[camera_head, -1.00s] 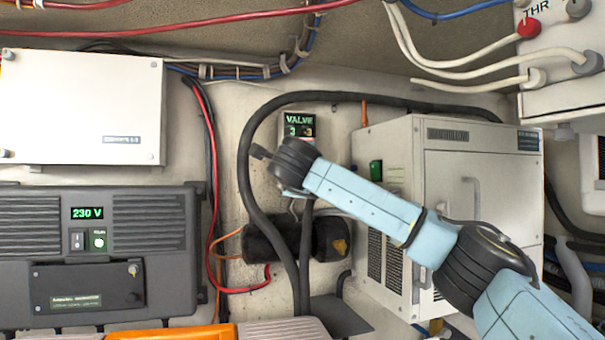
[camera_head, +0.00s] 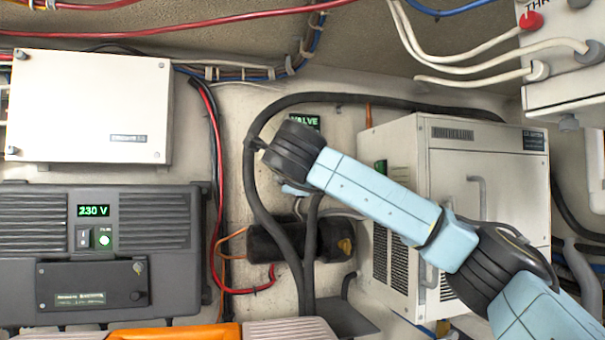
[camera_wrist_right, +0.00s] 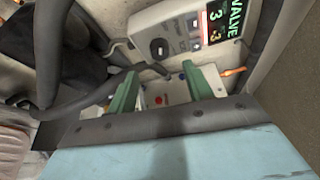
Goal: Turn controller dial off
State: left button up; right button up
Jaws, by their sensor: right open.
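The fingers appear apart from the dial and empty. My left gripper is not in view.
A thick black hose (camera_head: 247,175) loops beside my right wrist. A beige cabinet (camera_head: 480,165) stands to the right, behind my forearm. A grey 230 V unit (camera_head: 150,235) and a white box (camera_head: 90,105) are on the left. Red and orange cables hang between.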

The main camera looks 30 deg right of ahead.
jog(key=b+v, duration=0.1)
jog(key=v, duration=0.5)
jog(key=shift+s, duration=0.2)
